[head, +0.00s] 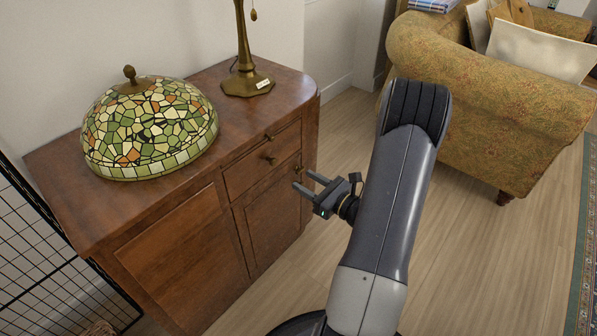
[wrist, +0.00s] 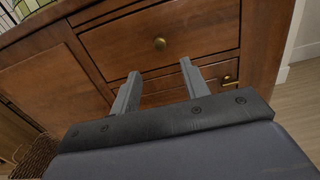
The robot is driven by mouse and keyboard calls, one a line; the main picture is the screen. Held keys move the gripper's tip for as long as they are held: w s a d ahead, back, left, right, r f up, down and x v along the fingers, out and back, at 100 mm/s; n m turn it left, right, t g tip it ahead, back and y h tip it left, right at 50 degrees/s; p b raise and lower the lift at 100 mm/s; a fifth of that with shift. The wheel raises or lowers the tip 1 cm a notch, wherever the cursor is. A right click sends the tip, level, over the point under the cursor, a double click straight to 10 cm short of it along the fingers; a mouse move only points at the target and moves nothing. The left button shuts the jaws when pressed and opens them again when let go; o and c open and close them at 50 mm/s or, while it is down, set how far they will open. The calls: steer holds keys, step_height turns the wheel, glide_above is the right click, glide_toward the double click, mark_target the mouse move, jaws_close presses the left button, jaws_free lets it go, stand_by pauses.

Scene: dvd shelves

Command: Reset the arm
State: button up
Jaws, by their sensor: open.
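My gripper (head: 306,179) is open and empty in the head view, with its two fingers pointing left toward the front of a wooden cabinet (head: 170,262). My arm rises from the bottom of the picture and bends back down to the gripper. In the wrist view the two fingers of my gripper (wrist: 158,82) stand apart, with the cabinet's drawer (wrist: 160,42) and its round brass knob (wrist: 160,43) beyond them. Nothing is between the fingers. Whether the fingertips touch the cabinet is hard to tell; they appear apart from it.
A stained-glass lampshade (head: 150,128) and a brass lamp base (head: 246,84) stand on the cabinet. A patterned sofa (head: 490,105) is at the right, with a rug (head: 585,260) at the edge. A black wire rack (head: 50,270) stands at the left. Wooden floor (head: 480,270) is clear at lower right.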

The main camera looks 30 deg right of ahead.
mark_target(275, 164)
steer(key=b+x, duration=0.2)
steer(key=x, duration=0.9)
steer(key=shift+f, duration=0.15)
steer(key=v, duration=0.2)
steer(key=shift+s+d, duration=0.2)
steer(key=shift+s, duration=0.1)
steer(key=shift+s+d+p, duration=0.1)
steer(key=shift+s+p, duration=0.2)
steer(key=shift+s, duration=0.15)
steer(key=shift+w, duration=0.1)
